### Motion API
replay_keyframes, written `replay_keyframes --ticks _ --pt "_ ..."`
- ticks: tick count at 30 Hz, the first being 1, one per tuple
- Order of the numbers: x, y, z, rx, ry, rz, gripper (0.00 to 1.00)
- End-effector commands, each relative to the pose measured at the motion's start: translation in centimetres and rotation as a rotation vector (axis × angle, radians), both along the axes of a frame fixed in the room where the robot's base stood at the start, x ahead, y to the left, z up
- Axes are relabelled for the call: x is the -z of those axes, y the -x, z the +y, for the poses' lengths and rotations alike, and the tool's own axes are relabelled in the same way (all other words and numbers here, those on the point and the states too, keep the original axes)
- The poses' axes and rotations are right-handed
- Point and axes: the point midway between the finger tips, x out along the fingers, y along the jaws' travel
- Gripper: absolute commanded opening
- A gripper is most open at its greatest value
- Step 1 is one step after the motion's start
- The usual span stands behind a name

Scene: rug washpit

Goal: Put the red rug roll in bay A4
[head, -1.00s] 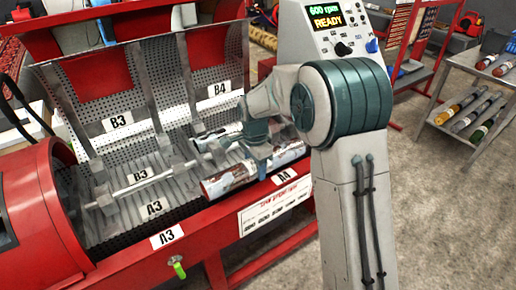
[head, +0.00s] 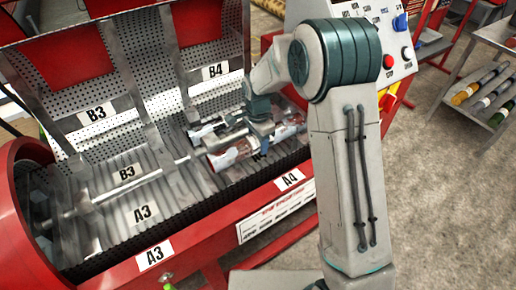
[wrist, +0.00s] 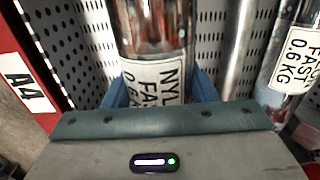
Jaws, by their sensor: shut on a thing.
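My gripper (head: 260,130) is shut on the red rug roll (head: 228,156), which looks red-brown and white. The wrist view shows the roll (wrist: 155,40) between the blue fingers, its label partly readable as "NYL", "FAST", "0.6KG". The roll lies lengthwise at the right end of the red machine, over the front bay marked A4. The A4 plate (head: 290,180) is on the front rail, and the inner A4 label (head: 259,156) is partly hidden under the roll. Whether the roll touches the bay floor I cannot tell.
A second, similar labelled roll (head: 204,131) lies just behind, on the B4 side; it is at the right in the wrist view (wrist: 292,55). A metal shaft (head: 90,203) runs along the trough. Bay A3 (head: 165,190) on the left looks empty. A shelf of rolls (head: 490,95) stands far right.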

Motion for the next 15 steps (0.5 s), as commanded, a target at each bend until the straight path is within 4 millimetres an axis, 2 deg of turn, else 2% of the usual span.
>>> replay_keyframes --ticks 9,15 --pt "3.5 0.0 0.1 -0.003 0.000 0.000 0.09" --pt "3.7 0.0 0.2 -0.003 -0.001 -0.003 0.09"
